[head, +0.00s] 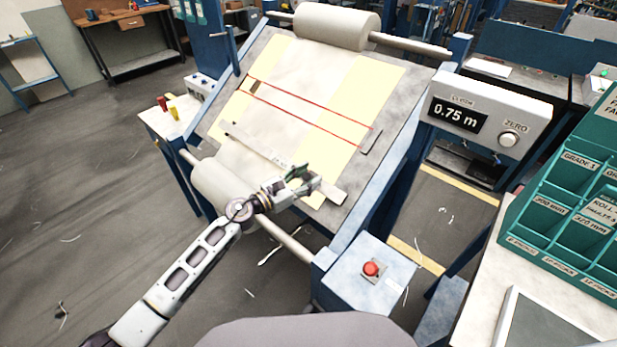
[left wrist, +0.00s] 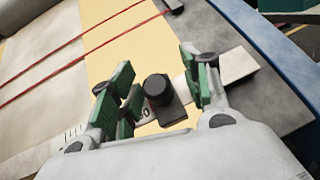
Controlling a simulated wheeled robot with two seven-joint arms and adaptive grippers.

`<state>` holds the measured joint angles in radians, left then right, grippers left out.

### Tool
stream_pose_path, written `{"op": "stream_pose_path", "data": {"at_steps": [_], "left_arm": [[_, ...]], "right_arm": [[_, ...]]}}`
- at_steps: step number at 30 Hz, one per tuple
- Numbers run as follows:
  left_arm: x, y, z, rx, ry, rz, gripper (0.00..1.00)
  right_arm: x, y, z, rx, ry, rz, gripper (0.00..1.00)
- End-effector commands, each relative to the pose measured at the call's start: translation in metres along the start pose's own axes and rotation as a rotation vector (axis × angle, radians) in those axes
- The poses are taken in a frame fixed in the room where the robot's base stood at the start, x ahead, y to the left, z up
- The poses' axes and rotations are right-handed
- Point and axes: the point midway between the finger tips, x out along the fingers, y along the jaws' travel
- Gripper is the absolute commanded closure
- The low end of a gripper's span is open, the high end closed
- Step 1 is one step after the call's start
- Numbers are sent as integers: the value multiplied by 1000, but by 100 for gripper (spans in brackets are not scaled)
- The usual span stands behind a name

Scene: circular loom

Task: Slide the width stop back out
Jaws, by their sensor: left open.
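The width stop (left wrist: 168,104) is a black block with a round knob, seated on a pale ruler bar. In the left wrist view the bar (left wrist: 235,68) runs from lower left to upper right, with dark marks near its lower left part. In the head view the bar (head: 331,192) lies across the lower part of the sloped board; the stop is not clear there, close to my gripper. My left gripper (head: 305,183) is open over the bar. In the left wrist view its green pads stand on either side of the knob, with gaps visible. My right gripper is not in view.
Red lines (head: 310,112) cross the cloth and yellow sheets on the board (head: 395,105). A cloth roll (head: 220,180) lies below. A display (head: 490,112) reads 0.75 m. A red button (head: 371,268) sits on a blue box at the front right; green bins (head: 580,190) stand farther right.

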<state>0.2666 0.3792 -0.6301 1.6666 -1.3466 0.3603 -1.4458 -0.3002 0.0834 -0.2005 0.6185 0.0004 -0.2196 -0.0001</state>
Motion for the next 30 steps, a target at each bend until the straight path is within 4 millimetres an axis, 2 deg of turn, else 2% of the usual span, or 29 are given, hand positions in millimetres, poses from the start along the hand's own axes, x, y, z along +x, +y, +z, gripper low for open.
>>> {"op": "stream_pose_path", "data": {"at_steps": [5,30], "left_arm": [[-11,0,-1,-1,1,0,52],[-99,-1,-2,-2,2,-2,52]], "right_arm": [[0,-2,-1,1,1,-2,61],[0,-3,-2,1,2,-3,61]]}}
